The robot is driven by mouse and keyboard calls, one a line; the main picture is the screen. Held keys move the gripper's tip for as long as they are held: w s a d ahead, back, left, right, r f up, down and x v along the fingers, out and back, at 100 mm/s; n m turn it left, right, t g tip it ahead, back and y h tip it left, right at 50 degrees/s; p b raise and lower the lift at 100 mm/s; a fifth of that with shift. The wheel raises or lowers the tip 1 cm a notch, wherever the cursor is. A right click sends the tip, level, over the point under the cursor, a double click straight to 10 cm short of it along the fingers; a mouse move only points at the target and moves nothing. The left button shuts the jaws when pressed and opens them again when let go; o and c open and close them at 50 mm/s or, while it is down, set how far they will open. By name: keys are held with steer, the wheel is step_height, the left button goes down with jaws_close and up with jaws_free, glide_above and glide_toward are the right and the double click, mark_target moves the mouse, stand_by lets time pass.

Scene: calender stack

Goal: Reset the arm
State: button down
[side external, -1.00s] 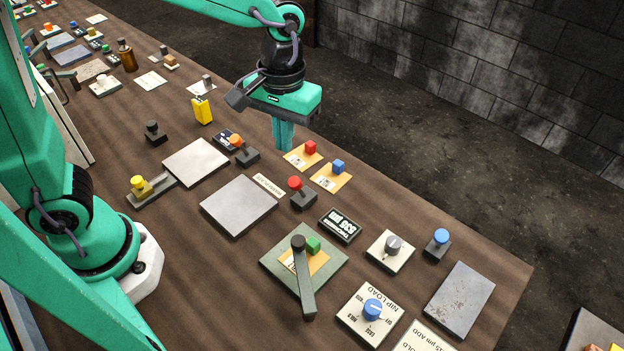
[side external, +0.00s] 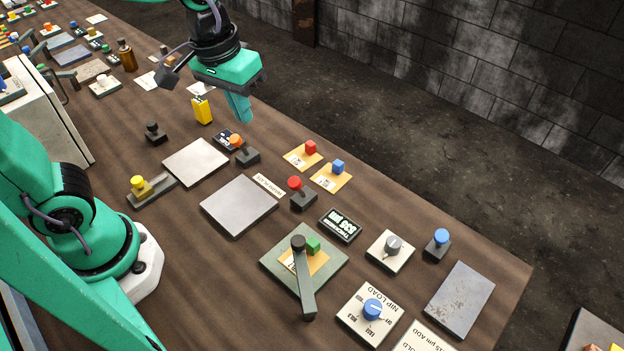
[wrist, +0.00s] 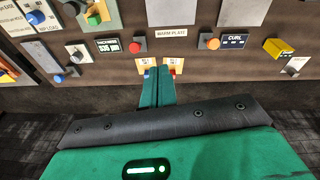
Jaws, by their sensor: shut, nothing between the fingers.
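My gripper (side external: 239,108) is shut and empty, raised above the far edge of the brown table in the side view. In the wrist view its green fingers (wrist: 157,88) lie together and overlap the near parts of two tan cards. The red block (side external: 310,147) and the blue block (side external: 338,166) each sit on a tan card, apart from the gripper. A green block (side external: 313,244) sits on a tan card on the green plate (side external: 335,263), beside a dark lever.
The brown table (side external: 225,270) holds several knobs and plates. A yellow item (side external: 202,110) stands just left of my gripper. A red knob (side external: 295,183), an orange knob (side external: 236,140) and a display (side external: 340,225) stand nearer. Open floor lies beyond the far edge.

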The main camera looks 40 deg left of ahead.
steer(key=s+a+r+m+t, duration=0.1)
steer(key=s+a+r+t, duration=0.1)
steer(key=s+a, duration=0.5)
steer(key=shift+r+m+t, duration=0.25)
steer(key=shift+m+t, duration=0.15)
steer(key=shift+t, duration=0.4)
